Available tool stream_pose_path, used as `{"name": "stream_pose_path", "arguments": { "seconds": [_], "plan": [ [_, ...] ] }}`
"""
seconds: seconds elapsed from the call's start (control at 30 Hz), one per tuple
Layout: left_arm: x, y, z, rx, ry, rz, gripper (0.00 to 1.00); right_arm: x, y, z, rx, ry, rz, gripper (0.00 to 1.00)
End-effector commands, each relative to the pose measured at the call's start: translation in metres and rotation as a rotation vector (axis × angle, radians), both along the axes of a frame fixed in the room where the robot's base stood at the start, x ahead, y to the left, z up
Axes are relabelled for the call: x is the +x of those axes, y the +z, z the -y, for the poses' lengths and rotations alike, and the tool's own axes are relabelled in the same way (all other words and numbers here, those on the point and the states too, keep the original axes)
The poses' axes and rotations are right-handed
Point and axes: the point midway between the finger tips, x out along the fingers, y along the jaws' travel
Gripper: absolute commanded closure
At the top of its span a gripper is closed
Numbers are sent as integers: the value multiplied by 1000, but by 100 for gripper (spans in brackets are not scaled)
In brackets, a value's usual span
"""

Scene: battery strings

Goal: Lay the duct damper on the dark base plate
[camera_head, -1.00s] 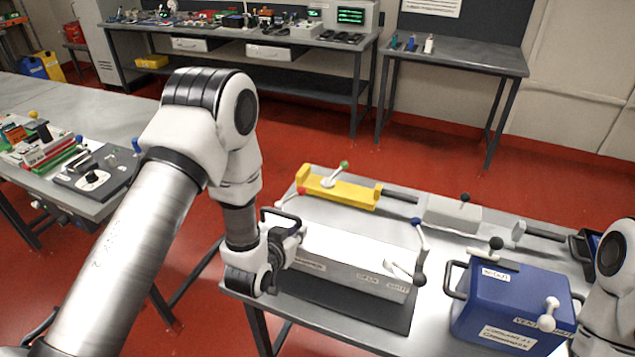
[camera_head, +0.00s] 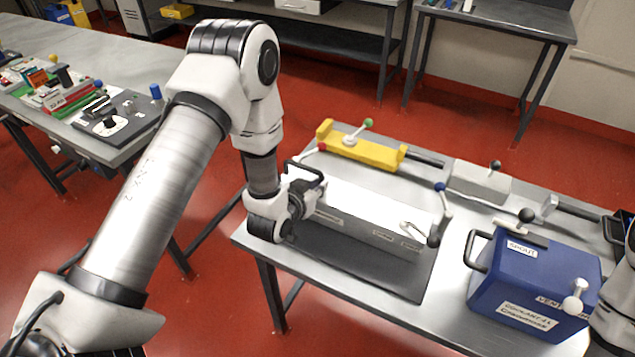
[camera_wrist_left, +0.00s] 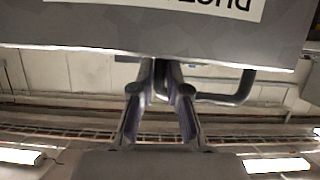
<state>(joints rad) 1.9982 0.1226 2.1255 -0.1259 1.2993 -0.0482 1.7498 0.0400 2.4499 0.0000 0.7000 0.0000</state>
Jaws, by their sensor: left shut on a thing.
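The duct damper looks to be the long grey box (camera_head: 365,228) with a bright top and small labels in the head view. A black ball-ended lever sits at its right end. My left gripper (camera_head: 303,193) is at its left end, shut on its dark handle, partly hidden by my wrist. In the left wrist view the fingers (camera_wrist_left: 160,75) are nearly together just below the box's labelled grey face (camera_wrist_left: 100,30). The dark base plate (camera_head: 350,265) shows in front of and below the box. I cannot tell whether the box touches it. My right gripper is outside the frame.
A blue box (camera_head: 530,278) with handles stands to the right. A yellow fixture (camera_head: 362,150) and a grey block (camera_head: 478,183) with levers lie behind on the metal table. Another bench (camera_head: 30,60) with parts is at left.

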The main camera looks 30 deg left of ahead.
Motion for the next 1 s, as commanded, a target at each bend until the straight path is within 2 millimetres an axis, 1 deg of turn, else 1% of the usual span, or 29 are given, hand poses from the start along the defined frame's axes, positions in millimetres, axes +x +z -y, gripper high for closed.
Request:
{"name": "stream_pose_path", "arguments": {
  "seconds": [0.07, 0.47, 0.5, 0.53, 0.57, 0.87, 0.97, 1.0],
  "plan": [
    [1, -3, 0, -1, 0, 5, 100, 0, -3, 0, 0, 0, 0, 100],
    [1, -4, 0, -1, 0, 5, 100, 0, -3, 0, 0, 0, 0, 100],
    [1, -4, 0, -1, 0, 5, 75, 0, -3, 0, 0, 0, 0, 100],
    [1, -4, 0, -1, 0, 4, 64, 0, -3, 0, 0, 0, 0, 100],
    [1, -4, 0, -1, 0, 4, 56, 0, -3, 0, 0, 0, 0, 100],
    [-1, -5, 0, 0, 0, 0, 56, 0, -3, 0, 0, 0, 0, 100],
    [-8, -2, -1, 0, 1, -2, 56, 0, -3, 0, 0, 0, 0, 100],
    [-14, 1, -1, 0, 1, -2, 56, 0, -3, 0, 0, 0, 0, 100]
  ]
}}
